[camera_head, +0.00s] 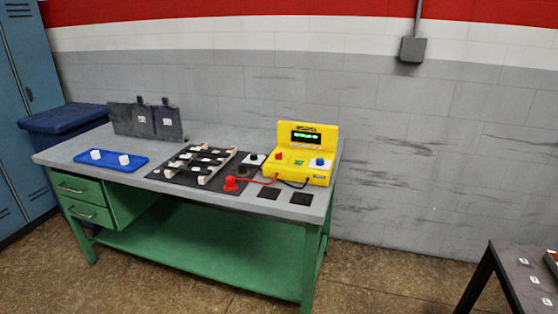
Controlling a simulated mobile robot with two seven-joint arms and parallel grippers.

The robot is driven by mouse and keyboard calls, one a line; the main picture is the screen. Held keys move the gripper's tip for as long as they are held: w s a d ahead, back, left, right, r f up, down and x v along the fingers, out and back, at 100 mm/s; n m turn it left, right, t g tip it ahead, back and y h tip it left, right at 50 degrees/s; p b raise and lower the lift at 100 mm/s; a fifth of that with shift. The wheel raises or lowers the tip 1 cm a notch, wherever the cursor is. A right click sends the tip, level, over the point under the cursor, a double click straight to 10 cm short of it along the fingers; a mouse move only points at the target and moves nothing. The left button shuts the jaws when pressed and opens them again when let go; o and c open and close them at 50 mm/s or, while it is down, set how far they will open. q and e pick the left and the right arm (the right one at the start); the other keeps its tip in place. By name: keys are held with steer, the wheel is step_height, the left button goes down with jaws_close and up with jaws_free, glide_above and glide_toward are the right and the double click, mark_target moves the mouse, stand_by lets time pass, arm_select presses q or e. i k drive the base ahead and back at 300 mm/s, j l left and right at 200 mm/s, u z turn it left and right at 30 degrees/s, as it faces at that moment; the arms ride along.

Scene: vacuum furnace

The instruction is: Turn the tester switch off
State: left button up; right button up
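The yellow tester (304,168) stands at the right end of the grey-topped green workbench (215,142). Its upright back panel has a dark screen (306,138) with green lit characters. On its sloped front are a red knob-like part (278,156), a small green patch (299,162) and a blue knob-like part (320,162) on a white patch. Which part is the switch, and its position, are too small to tell. A red lead and a black lead run from the tester's front. Neither of my grippers is in view.
A red probe piece (231,184) stands on the bench left of the tester, beside a dark rack (199,164) with white bars. A dark table (525,277) stands lower right. Floor between bench and table is clear.

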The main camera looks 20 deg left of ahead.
mark_target(278, 156)
steer(key=i+j+u, duration=0.1)
steer(key=i+j, duration=0.15)
steer(key=i, duration=0.25)
steer(key=i+j+u, duration=0.1)
steer(key=i+j, duration=0.15)
steer(key=i, duration=0.25)
